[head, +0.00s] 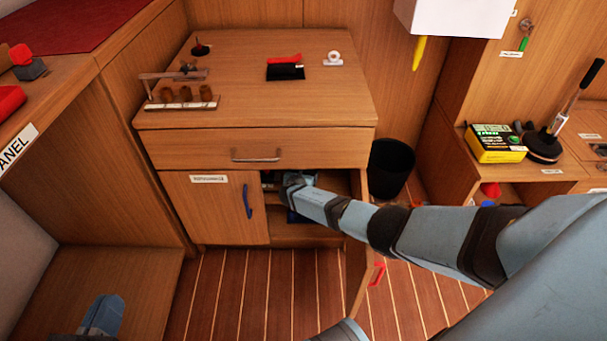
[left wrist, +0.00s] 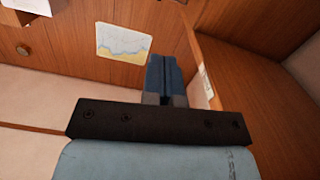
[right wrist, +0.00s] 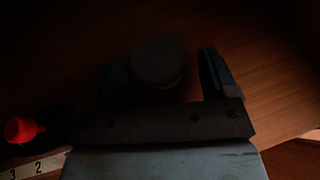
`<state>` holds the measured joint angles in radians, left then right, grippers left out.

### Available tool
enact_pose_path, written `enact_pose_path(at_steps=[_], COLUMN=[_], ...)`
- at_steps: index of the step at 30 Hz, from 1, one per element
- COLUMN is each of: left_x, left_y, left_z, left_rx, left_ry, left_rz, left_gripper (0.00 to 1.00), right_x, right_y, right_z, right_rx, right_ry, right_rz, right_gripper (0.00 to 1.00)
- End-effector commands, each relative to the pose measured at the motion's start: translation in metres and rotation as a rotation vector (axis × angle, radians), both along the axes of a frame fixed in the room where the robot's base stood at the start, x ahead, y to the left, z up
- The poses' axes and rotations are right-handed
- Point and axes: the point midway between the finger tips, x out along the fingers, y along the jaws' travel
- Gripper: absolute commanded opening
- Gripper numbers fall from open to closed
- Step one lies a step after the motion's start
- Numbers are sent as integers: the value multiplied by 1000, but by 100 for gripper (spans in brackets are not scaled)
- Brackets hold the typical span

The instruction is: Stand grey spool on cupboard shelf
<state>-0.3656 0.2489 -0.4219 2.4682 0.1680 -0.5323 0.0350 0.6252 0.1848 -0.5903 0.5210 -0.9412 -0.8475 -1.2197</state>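The cupboard (head: 212,222) stands under the drawer unit; its left door is shut and its right side is open. My right arm reaches into the opening, and the gripper is mostly hidden there in the head view. In the dark right wrist view, a round grey spool (right wrist: 158,62) is between the spread fingers of my right gripper (right wrist: 160,80). Gaps show on both sides of it; I cannot tell whether it rests on the shelf. My left gripper (left wrist: 163,80) is shut and empty; it also shows at the lower left of the head view (head: 104,312).
A red-capped item (right wrist: 22,130) lies left of the right gripper, near a strip numbered 2 and 3 (right wrist: 38,167). The open door with a red handle (head: 377,274) stands beside my right arm. A black bin (head: 390,167) stands right of the cupboard.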

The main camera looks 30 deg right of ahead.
Motion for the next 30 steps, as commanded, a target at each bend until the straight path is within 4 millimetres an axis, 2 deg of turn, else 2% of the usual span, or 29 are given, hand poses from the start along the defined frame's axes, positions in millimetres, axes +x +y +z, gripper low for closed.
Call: enact_pose_path(at_steps=[8,11,15,21,25,30], left_x=[-3,-9,-8,-9,-10,-10], left_y=[-1,-4,-3,0,1,2], left_z=[9,11,38,65,74,80], left_rx=[-19,-58,-109,-152,-167,-178], left_ry=[29,78,-2,-86,-122,-143], left_rz=[-6,4,34,57,65,70], left_gripper=[0,0,0,0,0,0], right_x=[-4,-15,-39,-69,-82,-90], right_y=[5,17,41,73,86,95], right_z=[10,13,14,12,10,9], right_rx=[0,2,3,3,1,0], right_ry=[1,3,3,2,2,0], right_rz=[1,4,2,2,1,1], right_gripper=[79,79,79,79,79,79])
